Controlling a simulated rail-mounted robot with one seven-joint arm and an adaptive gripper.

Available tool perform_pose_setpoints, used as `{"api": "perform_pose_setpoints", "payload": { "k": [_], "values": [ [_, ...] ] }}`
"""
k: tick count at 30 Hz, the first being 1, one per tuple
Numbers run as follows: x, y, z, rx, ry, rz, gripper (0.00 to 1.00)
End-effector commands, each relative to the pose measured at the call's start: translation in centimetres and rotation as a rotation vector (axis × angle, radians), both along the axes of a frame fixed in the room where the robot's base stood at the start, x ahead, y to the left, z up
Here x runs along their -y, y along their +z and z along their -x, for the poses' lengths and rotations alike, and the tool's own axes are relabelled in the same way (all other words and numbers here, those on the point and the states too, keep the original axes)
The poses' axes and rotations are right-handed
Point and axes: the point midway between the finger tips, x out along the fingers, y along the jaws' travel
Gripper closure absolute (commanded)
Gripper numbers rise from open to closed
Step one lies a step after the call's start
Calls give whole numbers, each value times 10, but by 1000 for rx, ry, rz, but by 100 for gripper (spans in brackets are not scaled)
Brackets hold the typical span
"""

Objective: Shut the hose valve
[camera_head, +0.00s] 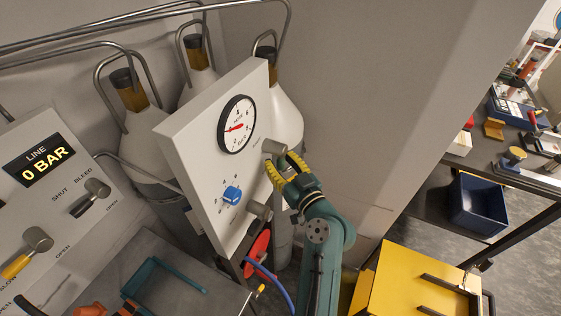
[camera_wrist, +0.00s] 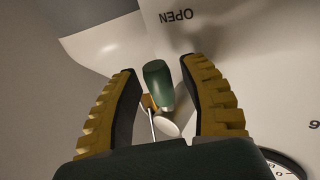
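A valve lever with a dark green grip (camera_wrist: 157,85) shows in the wrist view. It has a thin metal stem, a pale round hub and a small brass-coloured part. The word OPEN is printed upside down on the pale panel above it. My gripper (camera_wrist: 162,66) is open, with one ridged yellow finger on each side of the green grip and visible gaps on both sides. The lever is mostly hidden there by my fingers.
The panel carries a round gauge (camera_head: 237,124) and a blue knob (camera_head: 232,194). A red disc (camera_head: 258,246) and a blue hose (camera_head: 268,278) are below. Gas cylinders (camera_head: 284,115) stand behind. A yellow box (camera_head: 410,285) is at lower right. The left display (camera_head: 40,165) reads 0 BAR.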

Motion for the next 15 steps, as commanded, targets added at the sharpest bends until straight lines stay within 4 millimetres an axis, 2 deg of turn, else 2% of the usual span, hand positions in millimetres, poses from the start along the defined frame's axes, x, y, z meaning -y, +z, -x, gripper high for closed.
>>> {"api": "perform_pose_setpoints", "payload": {
  "k": [1, 6, 15],
  "values": [
    [0, 0, 0, 0, 0, 0, 68],
    [0, 0, 0, 0, 0, 0, 100],
    [0, 2, 1, -14, 0, -7, 100]
  ]
}}
